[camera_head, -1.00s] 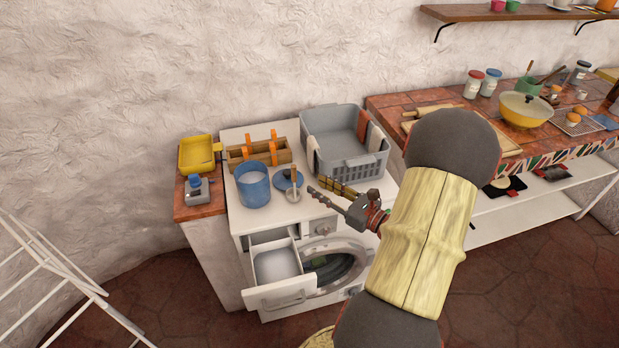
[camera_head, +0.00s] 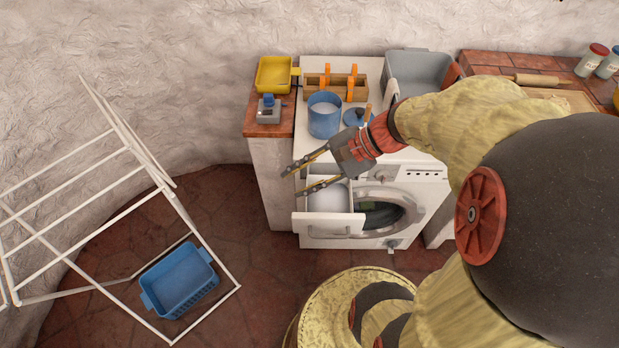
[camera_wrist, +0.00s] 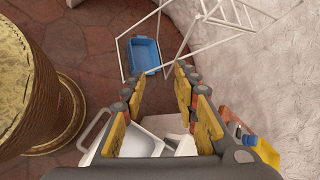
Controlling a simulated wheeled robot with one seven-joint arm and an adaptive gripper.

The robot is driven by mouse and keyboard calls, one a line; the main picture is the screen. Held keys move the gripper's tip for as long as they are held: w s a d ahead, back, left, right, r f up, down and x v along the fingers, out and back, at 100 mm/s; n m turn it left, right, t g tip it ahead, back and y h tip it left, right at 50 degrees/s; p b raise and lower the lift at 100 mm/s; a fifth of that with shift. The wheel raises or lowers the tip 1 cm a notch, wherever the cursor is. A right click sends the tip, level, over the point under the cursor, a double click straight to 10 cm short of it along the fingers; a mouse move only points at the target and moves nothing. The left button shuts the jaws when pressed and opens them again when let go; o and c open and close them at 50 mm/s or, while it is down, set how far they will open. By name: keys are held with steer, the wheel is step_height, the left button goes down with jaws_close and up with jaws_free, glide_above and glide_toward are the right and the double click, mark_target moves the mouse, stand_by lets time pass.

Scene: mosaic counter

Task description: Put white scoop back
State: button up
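My gripper (camera_head: 293,183) is open, its two fingers apart with nothing seen between them. It points left above the open white drawer (camera_head: 329,228) of the washing machine. In the wrist view, the fingers (camera_wrist: 160,75) also stand apart, and the drawer (camera_wrist: 166,133) lies beneath them. A pale rounded thing (camera_head: 328,197) is inside the drawer; I cannot tell whether it is the white scoop or powder. A blue canister (camera_head: 325,121) with white contents stands on the machine. Its blue lid (camera_head: 353,117) lies beside it, partly behind my arm.
A wooden caddy with orange clips (camera_head: 336,84), a grey basket (camera_head: 421,68) and a yellow tray (camera_head: 273,75) stand at the back. A white drying rack (camera_head: 95,165) and a blue basket (camera_head: 180,282) are on the floor at left. Floor between is clear.

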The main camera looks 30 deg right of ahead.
steer(key=s+a+r+n+t+h, duration=0.1)
steer(key=s+r+n+h, duration=0.5)
steer(key=n, duration=0.9)
step_height(320, 180, up, 3)
steer(key=h, duration=0.2)
steer(key=shift+s+a+h, duration=0.2)
steer(key=shift+a+h, duration=0.1)
